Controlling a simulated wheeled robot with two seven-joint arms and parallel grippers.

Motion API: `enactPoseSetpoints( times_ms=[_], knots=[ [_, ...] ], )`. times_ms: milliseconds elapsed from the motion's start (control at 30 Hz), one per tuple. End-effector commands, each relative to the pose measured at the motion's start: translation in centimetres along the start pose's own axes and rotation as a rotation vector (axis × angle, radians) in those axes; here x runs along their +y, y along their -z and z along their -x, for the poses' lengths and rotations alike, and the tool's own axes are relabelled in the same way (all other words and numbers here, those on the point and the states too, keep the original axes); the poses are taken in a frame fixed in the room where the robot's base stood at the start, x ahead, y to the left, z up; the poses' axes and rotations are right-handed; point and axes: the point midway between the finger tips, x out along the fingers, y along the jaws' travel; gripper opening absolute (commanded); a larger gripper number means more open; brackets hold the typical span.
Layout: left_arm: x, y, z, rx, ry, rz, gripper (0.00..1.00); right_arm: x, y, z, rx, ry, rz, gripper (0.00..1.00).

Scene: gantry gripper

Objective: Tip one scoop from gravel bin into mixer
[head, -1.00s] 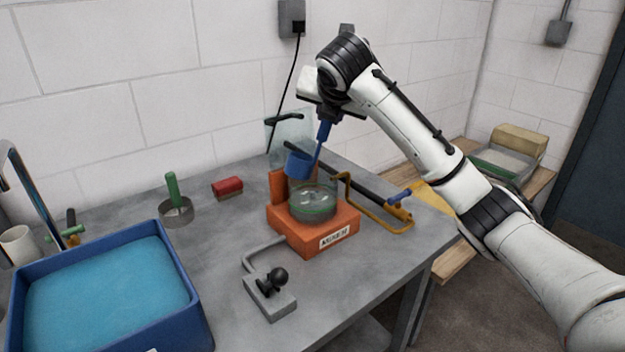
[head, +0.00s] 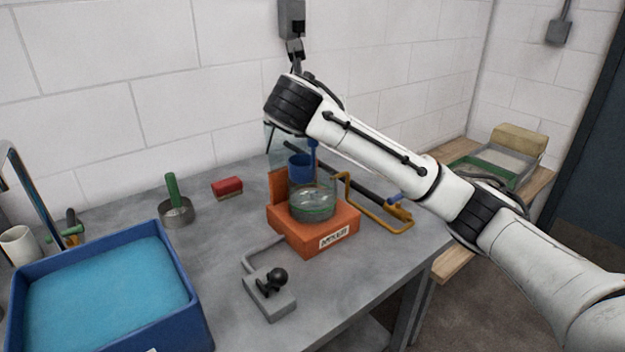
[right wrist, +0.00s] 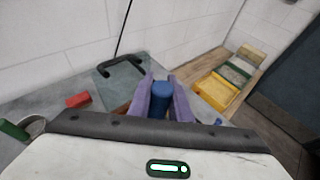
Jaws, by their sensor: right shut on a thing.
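My right gripper (right wrist: 161,78) is shut on the blue handle of a scoop (right wrist: 160,97). In the head view the blue scoop (head: 300,167) hangs behind and above the mixer bowl, its cup looking nearly upright; what is in it cannot be seen. My wrist hides the fingers there. The mixer (head: 318,238) is an orange base carrying a clear round bowl (head: 313,208) with some pale bits inside. A clear panel with a black handle (right wrist: 121,66) stands behind it. A tray with pale contents (head: 500,160) sits on the right bench; I cannot tell if it is the gravel bin. My left gripper is out of view.
A blue bin with blue contents (head: 205,330) fills the left front. A yellow tray (right wrist: 215,92) is on the bench.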

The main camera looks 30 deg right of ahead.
Motion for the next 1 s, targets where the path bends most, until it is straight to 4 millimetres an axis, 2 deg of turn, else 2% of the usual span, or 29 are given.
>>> enactPoseSetpoints(
  times_ms=[233,700,1000],
  knots=[
    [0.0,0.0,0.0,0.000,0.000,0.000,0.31,0.0,-0.6,0.2,-0.001,-0.001,-0.005,0.00],
    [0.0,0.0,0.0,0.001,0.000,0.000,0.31,0.0,-4.5,1.8,0.001,-0.001,-0.004,0.00],
    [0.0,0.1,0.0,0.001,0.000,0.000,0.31,0.0,-4.7,1.9,0.002,-0.001,-0.003,0.00]
  ],
)
